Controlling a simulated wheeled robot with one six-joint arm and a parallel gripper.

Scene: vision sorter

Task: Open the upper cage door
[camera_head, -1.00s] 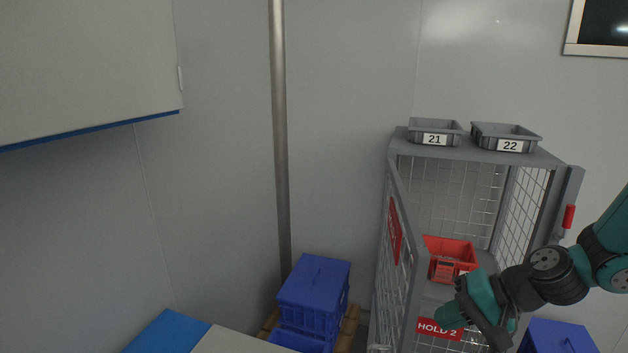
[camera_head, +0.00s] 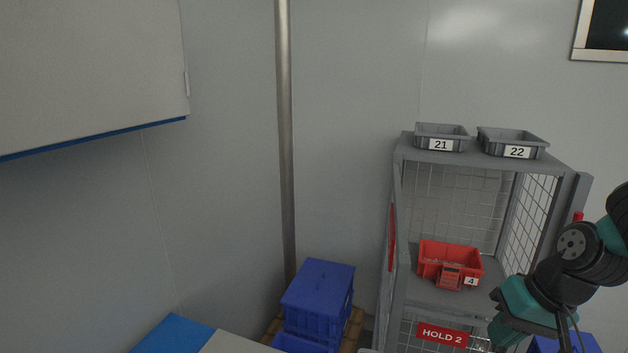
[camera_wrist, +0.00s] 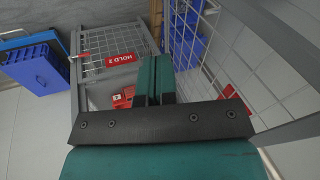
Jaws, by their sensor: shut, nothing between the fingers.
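The upper cage door (camera_head: 392,240) stands swung open at the left of the grey cage (camera_head: 402,157), seen nearly edge-on, with a red sign on it. In the wrist view the door's mesh (camera_wrist: 284,55) fills the right side. My gripper (camera_wrist: 152,80) is shut and empty, apart from the door frame. In the head view my gripper (camera_head: 508,328) is in front of the cage's right side, partly cut off by the lower edge. The upper compartment is open to view, with a red bin (camera_head: 450,260) marked 4 on its shelf.
Below is a mesh panel with a "HOLD 2" sign (camera_head: 442,335). Grey bins 21 (camera_head: 441,137) and 22 (camera_head: 512,143) stand on top. Blue crates (camera_head: 318,295) sit on a pallet to the left; another blue bin (camera_wrist: 36,68) shows beside the cage. A metal pole (camera_head: 285,150) rises behind.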

